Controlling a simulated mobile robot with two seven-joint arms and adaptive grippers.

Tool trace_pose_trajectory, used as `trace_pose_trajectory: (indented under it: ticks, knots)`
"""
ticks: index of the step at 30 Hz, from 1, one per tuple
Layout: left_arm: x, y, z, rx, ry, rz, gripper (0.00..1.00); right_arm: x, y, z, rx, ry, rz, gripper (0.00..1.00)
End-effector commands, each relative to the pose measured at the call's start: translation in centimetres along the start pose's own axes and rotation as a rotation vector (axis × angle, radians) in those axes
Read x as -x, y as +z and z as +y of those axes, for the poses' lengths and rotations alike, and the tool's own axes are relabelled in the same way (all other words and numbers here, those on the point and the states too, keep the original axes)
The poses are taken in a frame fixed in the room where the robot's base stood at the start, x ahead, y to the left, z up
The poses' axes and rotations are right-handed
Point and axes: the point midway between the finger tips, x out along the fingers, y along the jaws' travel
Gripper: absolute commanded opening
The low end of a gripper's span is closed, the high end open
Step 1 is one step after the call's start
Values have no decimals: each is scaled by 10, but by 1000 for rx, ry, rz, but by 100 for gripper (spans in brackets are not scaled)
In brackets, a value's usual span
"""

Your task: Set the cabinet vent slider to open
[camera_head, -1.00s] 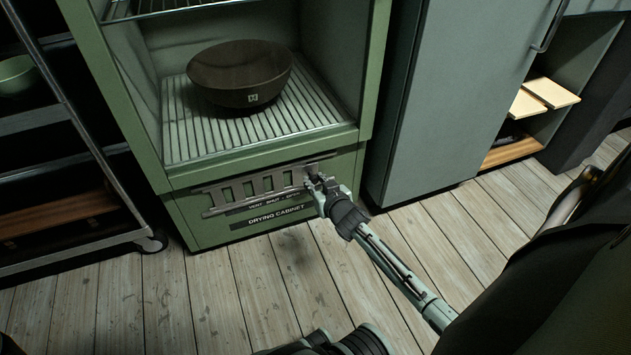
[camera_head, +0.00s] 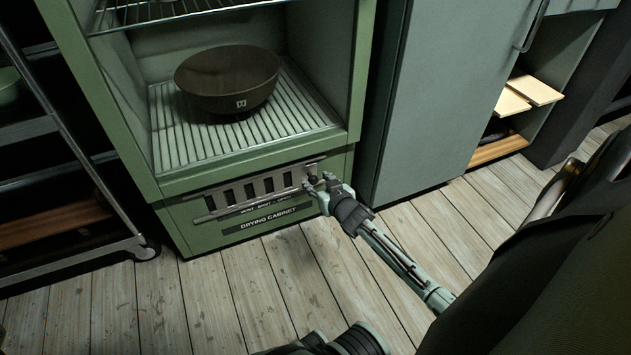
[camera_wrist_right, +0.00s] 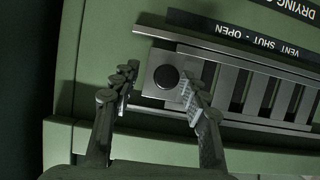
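The vent slider is a metal slotted plate (camera_head: 225,201) low on the front of the green drying cabinet (camera_head: 178,238). Its slots show dark. A dark round knob (camera_wrist_right: 166,77) sits at the plate's right end in the head view, which is the left end in the wrist view. The label (camera_wrist_right: 244,38) reads "VENT SHUT - OPEN", upside down in the wrist view. My right gripper (camera_head: 318,182) is at the knob. In the wrist view its fingers (camera_wrist_right: 157,82) stand apart on either side of the knob, one close to it, the other with a gap. My left gripper is out of view.
A dark bowl (camera_head: 228,82) stands on the ribbed shelf (camera_head: 300,112) inside the cabinet above the vent. A wheeled rack (camera_head: 85,160) is at left and a grey cabinet (camera_head: 440,100) at right. Wood floor (camera_head: 215,300) lies clear in front.

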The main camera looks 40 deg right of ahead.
Motion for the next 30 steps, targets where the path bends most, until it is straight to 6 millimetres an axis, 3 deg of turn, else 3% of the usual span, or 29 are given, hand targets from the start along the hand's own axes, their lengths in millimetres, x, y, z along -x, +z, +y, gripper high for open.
trace_pose_trajectory:
  ticks: [7, 11, 24, 30]
  knots:
    - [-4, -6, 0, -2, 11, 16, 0, 1, 0, -2, -1, -3, 1, 45]
    - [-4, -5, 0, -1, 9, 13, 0, 12, 0, -2, -1, -3, 1, 45]
    - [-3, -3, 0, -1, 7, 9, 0, 99, 1, 0, -2, -1, -1, 45]
    - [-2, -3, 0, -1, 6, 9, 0, 118, 0, 0, 0, -1, 0, 45]
